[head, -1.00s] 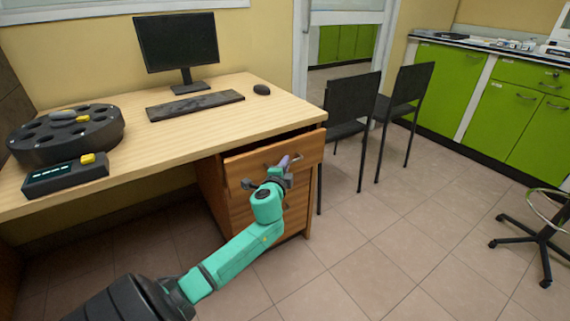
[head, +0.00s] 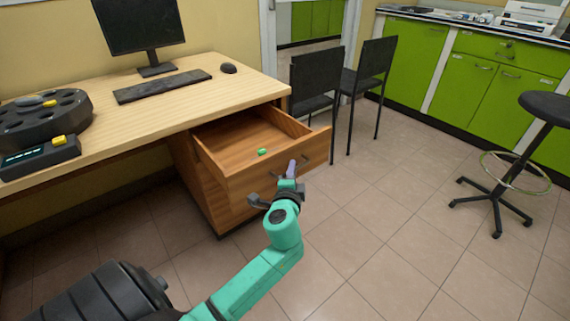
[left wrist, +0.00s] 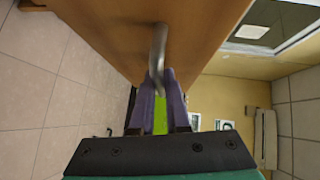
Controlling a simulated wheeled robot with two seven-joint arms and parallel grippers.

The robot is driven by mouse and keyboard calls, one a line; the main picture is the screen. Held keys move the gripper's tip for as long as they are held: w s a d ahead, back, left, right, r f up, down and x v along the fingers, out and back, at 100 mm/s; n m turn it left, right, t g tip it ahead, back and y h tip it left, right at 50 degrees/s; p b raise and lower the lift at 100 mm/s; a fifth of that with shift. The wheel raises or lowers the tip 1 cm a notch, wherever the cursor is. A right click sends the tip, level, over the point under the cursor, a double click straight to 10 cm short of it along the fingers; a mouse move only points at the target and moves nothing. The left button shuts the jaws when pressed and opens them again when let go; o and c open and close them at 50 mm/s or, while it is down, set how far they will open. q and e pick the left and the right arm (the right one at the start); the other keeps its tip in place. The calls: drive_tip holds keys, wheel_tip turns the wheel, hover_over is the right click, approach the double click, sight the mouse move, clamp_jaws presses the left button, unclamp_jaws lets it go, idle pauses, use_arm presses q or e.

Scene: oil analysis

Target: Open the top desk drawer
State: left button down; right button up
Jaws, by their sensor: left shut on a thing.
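The top desk drawer (head: 262,180) stands well open in the head view, pulled out from under the right end of the desk (head: 215,101). A small green item (head: 262,152) lies inside it. My left gripper (head: 291,168) is at the drawer's front face. In the left wrist view its two purple fingers (left wrist: 160,100) are shut on the metal drawer handle (left wrist: 158,50). My right gripper is not in view.
On the desk are a monitor (head: 138,24), a keyboard (head: 163,86), a mouse (head: 228,68), a dark round holder (head: 40,122) and a small device (head: 38,158). Black chairs (head: 316,78) stand right of the desk. A stool (head: 500,190) is at the far right. The floor between is clear.

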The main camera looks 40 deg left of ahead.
use_arm(q)
drive_tip(key=shift+s+d, duration=0.1)
drive_tip(key=shift+d, duration=0.1)
drive_tip(key=c, duration=0.9)
unclamp_jaws()
drive_tip(key=v, duration=1.4)
drive_tip(key=shift+s+d+f, duration=0.1)
drive_tip(key=shift+s, duration=0.2)
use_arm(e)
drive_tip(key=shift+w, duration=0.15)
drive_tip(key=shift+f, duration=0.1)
